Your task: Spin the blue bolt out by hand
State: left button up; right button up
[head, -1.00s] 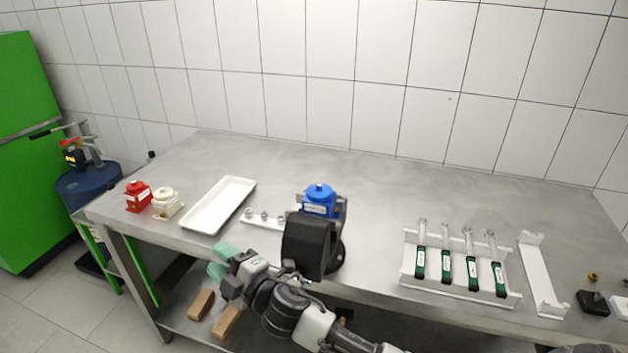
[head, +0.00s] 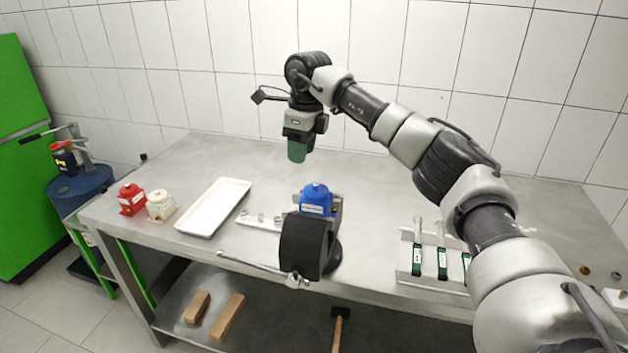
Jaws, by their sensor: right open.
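The blue pump (head: 316,200) sits upright in a dark vise (head: 304,246) at the table's front edge. The vise's front block hides the pump's lower part. I cannot make out a separate blue bolt at this size. My right gripper (head: 299,152), with green fingers pointing down, hangs in the air above and behind the pump. It is apart from the pump and holds nothing that I can see. My left gripper is out of the frame.
A white tray (head: 213,207), a red pump (head: 131,198) and a cream pump (head: 160,206) stand left. A white strip (head: 262,222) with small metal parts lies beside the vise. Green-handled tools (head: 441,262) rest in a rack at right, partly behind my arm. The back middle is clear.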

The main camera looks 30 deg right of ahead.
aim_at(316, 185)
jog(key=shift+m+g+h, duration=0.3)
jog(key=shift+h, duration=0.2)
jog(key=d+f+p, duration=0.1)
jog(key=f, duration=0.1)
jog(key=d+f+p, duration=0.1)
jog(key=f, duration=0.2)
jog(key=s+d+f+p, duration=0.1)
jog(key=f, duration=0.1)
jog(key=shift+s+f, duration=0.1)
jog(key=shift+f, duration=0.75)
grip_shut()
